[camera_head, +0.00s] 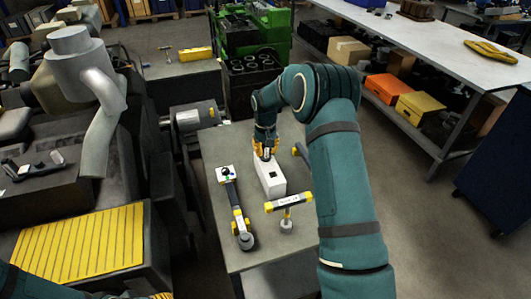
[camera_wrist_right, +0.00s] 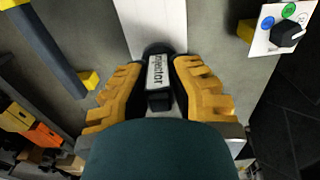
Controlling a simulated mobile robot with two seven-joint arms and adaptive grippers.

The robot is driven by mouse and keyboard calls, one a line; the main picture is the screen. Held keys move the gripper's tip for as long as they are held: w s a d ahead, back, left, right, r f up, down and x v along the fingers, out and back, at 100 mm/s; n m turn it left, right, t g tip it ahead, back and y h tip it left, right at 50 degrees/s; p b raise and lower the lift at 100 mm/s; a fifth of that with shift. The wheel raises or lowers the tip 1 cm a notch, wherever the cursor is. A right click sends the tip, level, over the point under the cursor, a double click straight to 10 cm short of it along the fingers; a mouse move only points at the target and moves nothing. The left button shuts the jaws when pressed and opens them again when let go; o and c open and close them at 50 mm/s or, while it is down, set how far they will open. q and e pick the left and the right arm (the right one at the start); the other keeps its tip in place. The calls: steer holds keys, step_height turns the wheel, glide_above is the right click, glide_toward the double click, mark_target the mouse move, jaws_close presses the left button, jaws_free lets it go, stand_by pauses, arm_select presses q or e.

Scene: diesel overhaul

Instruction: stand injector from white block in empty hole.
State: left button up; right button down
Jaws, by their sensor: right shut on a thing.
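My right gripper (camera_head: 265,152) is at the far end of the white block (camera_head: 271,182) on the grey bench. In the right wrist view, its two yellow ridged fingers (camera_wrist_right: 160,88) are shut on a dark injector (camera_wrist_right: 158,72) with a white label reading "injector". The white block (camera_wrist_right: 152,22) shows just beyond it; I cannot tell whether the injector is clear of it. The block's top has a dark square mark. A dark part of my left arm with some yellow shows at the bottom left edge; its finger state is unclear. I cannot make out the empty hole.
A ribbed yellow panel (camera_head: 80,245) is left.

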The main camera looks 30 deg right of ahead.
step_height(320, 180, up, 10)
steer(key=shift+f+p, duration=0.1)
steer(key=shift+p, duration=0.2)
steer(key=shift+r+p, duration=1.75)
steer(key=shift+r, duration=0.6)
steer(key=shift+r, duration=0.1)
step_height(320, 180, up, 7)
steer(key=p, duration=0.3)
steer(key=shift+f+p, duration=0.2)
steer(key=shift+p, duration=0.2)
